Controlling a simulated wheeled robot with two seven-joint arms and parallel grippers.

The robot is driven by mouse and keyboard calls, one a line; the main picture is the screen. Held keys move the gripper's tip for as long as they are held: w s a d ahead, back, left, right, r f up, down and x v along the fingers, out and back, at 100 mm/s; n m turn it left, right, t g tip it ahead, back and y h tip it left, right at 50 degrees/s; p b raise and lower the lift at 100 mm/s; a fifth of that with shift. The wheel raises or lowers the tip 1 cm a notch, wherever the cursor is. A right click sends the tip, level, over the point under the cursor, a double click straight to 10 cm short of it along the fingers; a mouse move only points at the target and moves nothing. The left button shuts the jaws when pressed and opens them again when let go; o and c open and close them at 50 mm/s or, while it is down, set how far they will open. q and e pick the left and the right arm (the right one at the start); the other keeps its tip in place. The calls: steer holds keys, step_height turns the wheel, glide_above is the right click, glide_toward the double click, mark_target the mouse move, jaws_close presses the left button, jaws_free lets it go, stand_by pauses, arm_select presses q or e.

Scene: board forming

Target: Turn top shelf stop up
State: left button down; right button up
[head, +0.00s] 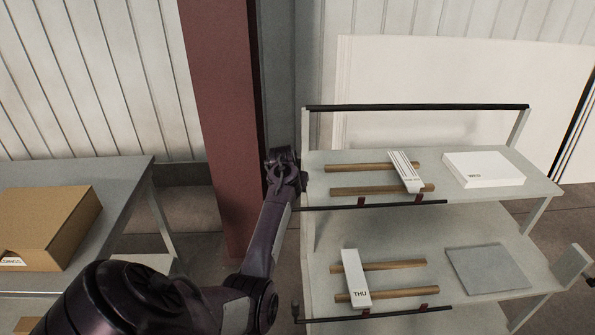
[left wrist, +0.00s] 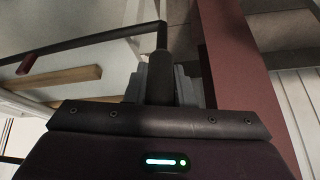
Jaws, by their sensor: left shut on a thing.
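The top shelf stop (head: 370,205) is a thin black bar with red brackets along the front edge of the top shelf (head: 470,185). In the left wrist view the bar (left wrist: 85,48) runs in from the left and bends at its end into a thicker black handle (left wrist: 160,72). My left gripper (left wrist: 162,88) is shut on this handle, its grey fingers on both sides. In the head view my left gripper (head: 284,160) is at the shelf's left end, and my own wrist hides the grip. My right gripper is not in view.
A red column (head: 222,110) stands close left. A cardboard box (head: 45,225) lies on the left table (head: 125,185).

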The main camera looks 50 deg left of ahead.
arm_select(q)
steer(key=shift+w+a, duration=0.2)
steer(key=shift+w+a+g+h+p, duration=0.1)
steer(key=shift+g+h+p, duration=0.2)
steer(key=shift+h, duration=0.1)
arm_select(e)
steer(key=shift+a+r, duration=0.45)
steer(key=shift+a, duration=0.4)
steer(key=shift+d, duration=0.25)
arm_select(q)
steer(key=c, duration=1.6)
jaws_free()
steer(key=o, duration=0.4)
steer(key=shift+w+f, duration=0.1)
steer(key=shift+c, duration=0.2)
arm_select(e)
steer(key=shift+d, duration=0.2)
